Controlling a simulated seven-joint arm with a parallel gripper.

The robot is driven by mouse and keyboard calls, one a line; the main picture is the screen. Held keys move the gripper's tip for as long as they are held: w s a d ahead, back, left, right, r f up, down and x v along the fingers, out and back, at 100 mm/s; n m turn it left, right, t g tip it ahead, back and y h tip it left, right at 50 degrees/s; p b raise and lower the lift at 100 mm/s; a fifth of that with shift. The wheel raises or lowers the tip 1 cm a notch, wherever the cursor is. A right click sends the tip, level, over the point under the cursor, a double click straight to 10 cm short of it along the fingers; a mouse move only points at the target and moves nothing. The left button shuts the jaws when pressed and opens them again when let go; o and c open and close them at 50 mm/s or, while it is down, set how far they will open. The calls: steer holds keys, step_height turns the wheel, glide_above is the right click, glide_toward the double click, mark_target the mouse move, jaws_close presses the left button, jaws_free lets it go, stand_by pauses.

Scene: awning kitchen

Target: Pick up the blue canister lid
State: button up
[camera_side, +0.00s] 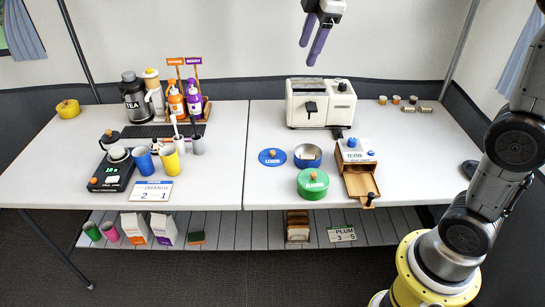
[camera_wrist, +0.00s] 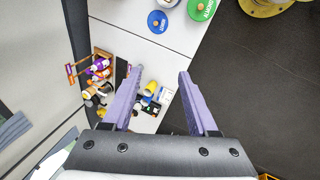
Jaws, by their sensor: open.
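A round blue lid (camera_side: 272,157) with a small knob lies flat on the table, left of an open metal canister (camera_side: 308,155). The lid also shows near the top of the wrist view (camera_wrist: 158,21). A green canister with its lid on (camera_side: 312,183) stands just in front of the open one. My gripper (camera_side: 314,42) is high above the back of the table, open and empty, well apart from the lid. Its two purple fingers (camera_wrist: 160,88) are spread in the wrist view.
A white toaster-like appliance (camera_side: 321,104) stands behind the canisters. A small wooden-drawer box (camera_side: 358,168) stands to their right. Cups, a scale (camera_side: 113,170) and a bottle rack (camera_side: 188,100) fill the left table. Table is clear left of the lid.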

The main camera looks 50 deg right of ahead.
steer(key=w+d+f+n+g, duration=0.1)
steer(key=w+d+f+n, duration=0.1)
steer(key=w+f, duration=0.6)
steer(key=g, duration=0.4)
glide_above(272, 151)
steer(key=f, duration=2.7)
steer(key=shift+a+f, duration=0.35)
steer(key=shift+a, duration=0.05)
steer(key=shift+s+d+f, duration=0.1)
steer(key=shift+d+f, duration=0.1)
steer(key=shift+f, duration=1.3)
steer(key=shift+d+f, duration=0.15)
steer(key=shift+f, duration=1.3)
jaws_close()
